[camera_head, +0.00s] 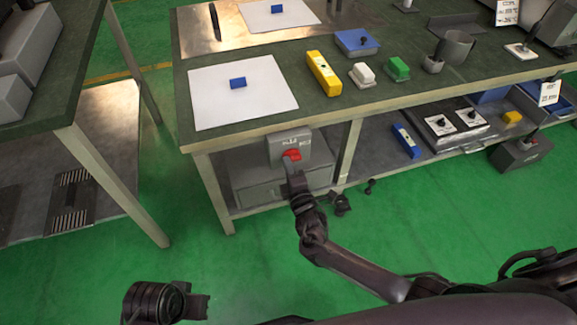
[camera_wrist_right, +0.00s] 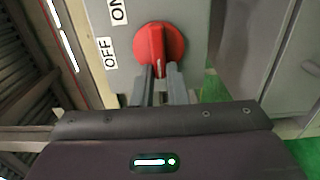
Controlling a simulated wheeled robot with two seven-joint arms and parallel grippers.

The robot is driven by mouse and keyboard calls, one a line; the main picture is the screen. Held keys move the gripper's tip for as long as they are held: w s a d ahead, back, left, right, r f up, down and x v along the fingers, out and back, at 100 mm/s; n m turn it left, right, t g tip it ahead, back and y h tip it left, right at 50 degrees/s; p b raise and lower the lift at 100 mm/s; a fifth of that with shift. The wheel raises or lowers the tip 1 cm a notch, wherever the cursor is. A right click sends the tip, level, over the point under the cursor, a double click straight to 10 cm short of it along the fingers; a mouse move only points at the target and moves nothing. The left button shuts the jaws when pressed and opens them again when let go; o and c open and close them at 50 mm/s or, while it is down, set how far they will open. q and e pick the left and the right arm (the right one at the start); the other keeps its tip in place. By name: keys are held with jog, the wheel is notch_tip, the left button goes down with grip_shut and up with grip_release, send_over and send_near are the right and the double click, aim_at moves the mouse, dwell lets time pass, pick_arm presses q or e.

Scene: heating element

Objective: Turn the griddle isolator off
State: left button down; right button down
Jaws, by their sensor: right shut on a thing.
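The isolator is a grey box (camera_head: 289,147) with a red rotary knob (camera_head: 292,155), mounted under the front edge of the workbench. In the right wrist view, the red knob (camera_wrist_right: 159,44) has a raised ridge, with OFF and ON labels to its left. The ridge runs up and down in that view, between the fingers. My right gripper (camera_head: 292,166) is at the knob, and its two fingers (camera_wrist_right: 160,75) are shut on the ridge. Part of my left arm's end (camera_head: 196,305) shows at the lower left of the head view; its fingers are unclear.
The workbench (camera_head: 400,108) above holds white sheets, a yellow block (camera_head: 323,73) and other small items. Its lower shelf and a drawer unit (camera_head: 262,184) lie around the isolator. Another bench (camera_head: 75,110) stands at the left. Green floor between them is open.

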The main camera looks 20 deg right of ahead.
jog(key=c, duration=1.4)
grip_release()
jog(key=shift+c, duration=0.2)
